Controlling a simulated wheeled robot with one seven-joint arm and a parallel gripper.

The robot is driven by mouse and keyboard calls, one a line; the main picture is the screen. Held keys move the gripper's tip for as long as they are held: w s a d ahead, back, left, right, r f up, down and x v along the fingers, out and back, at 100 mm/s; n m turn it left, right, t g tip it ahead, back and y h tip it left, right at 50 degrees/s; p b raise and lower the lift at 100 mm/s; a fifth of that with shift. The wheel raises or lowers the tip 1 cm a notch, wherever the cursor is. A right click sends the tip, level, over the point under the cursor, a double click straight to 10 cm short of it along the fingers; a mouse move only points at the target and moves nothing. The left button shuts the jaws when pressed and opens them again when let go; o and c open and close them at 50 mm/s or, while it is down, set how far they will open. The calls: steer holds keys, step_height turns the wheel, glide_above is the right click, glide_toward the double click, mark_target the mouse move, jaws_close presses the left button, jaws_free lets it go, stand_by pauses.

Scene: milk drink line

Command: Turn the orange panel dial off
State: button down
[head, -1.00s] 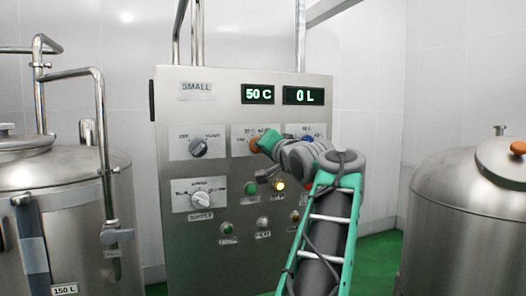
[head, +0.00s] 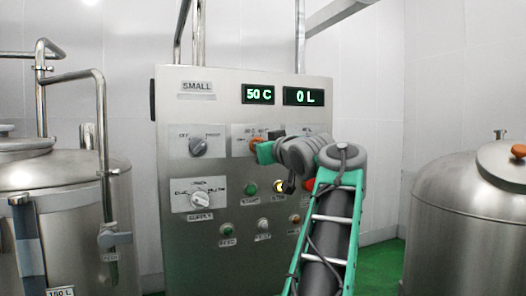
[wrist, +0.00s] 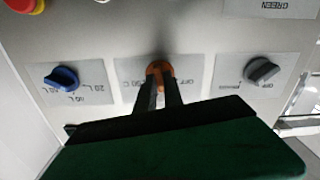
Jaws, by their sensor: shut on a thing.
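The orange dial (head: 254,146) is on the upper middle plate of the steel control panel (head: 180,240). My gripper (head: 259,150) is at the dial and covers part of it in the head view. In the wrist view the orange dial (wrist: 159,70) shows between my two dark fingertips (wrist: 160,82), which are shut on it. The plate around it carries "OFF" and "50 C" marks, partly hidden by the fingers. The exact pointer angle of the dial is hard to tell. The panel's display (head: 258,94) reads "50 C".
A black dial (head: 199,146) and a blue dial (wrist: 62,78) flank the orange one. A white-grey supply dial (head: 200,199), a lit yellow button (head: 279,186) and a green button (head: 251,188) sit below. Steel tanks stand left (head: 80,215) and right (head: 465,215).

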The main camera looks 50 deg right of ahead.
steer(key=n+b, duration=0.2)
steer(key=n, duration=0.9)
steer(key=shift+f+b, duration=0.1)
steer(key=shift+b, duration=0.3)
steer(key=shift+n, duration=0.3)
steer(key=c, duration=1.5)
jaws_free()
steer(key=shift+o, duration=0.2)
